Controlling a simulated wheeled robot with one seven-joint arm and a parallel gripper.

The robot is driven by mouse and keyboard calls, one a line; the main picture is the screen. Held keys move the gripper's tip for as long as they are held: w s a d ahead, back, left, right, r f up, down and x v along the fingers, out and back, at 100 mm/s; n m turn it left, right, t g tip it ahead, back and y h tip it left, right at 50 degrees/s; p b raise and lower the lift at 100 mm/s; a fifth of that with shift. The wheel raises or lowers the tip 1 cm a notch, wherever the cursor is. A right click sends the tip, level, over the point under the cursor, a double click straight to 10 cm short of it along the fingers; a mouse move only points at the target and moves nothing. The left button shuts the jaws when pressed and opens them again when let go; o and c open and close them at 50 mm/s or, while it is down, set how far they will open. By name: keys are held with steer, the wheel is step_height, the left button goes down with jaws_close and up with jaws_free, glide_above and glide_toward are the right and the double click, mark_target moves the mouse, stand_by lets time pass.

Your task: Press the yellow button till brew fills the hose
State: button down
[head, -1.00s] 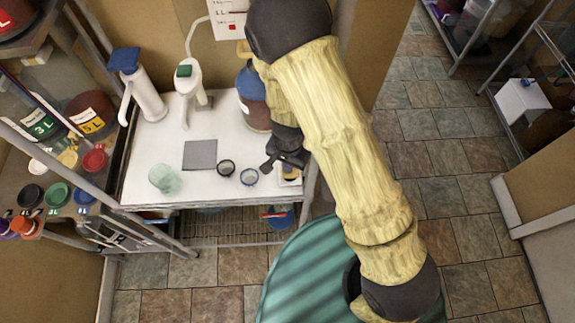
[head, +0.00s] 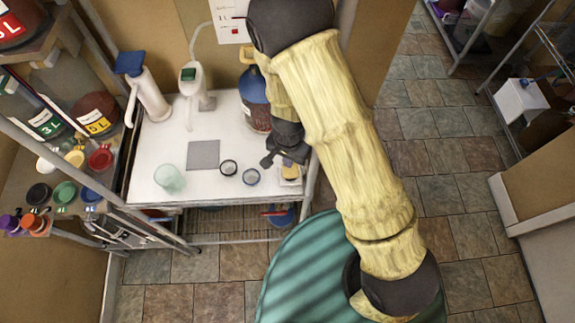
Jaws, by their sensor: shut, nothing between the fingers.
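A small yellow piece (head: 290,171) on a pale base sits at the right front of the white table; it looks like the yellow button. My gripper (head: 268,160) is shut and empty, just behind and left of it, apart from it in the picture. A big jug (head: 256,110) with a blue upper part and dark reddish lower part stands behind my gripper, partly hidden by my arm. A thin pale hose (head: 193,40) runs from the green-topped white dispenser (head: 192,82) up towards the wall sheet. I cannot make out any brew in it.
A shelf with bottles and coloured lids (head: 64,192) stands left. A teal ribbed drum (head: 300,265) is in front.

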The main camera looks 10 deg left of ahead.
mark_target(289, 170)
steer(key=shift+w+d+r+p, duration=0.1)
steer(key=shift+d+r+p, duration=0.05)
steer(key=shift+r+p, duration=1.3)
steer(key=shift+r+b, duration=0.15)
steer(key=shift+b, duration=0.2)
steer(key=shift+r, duration=0.1)
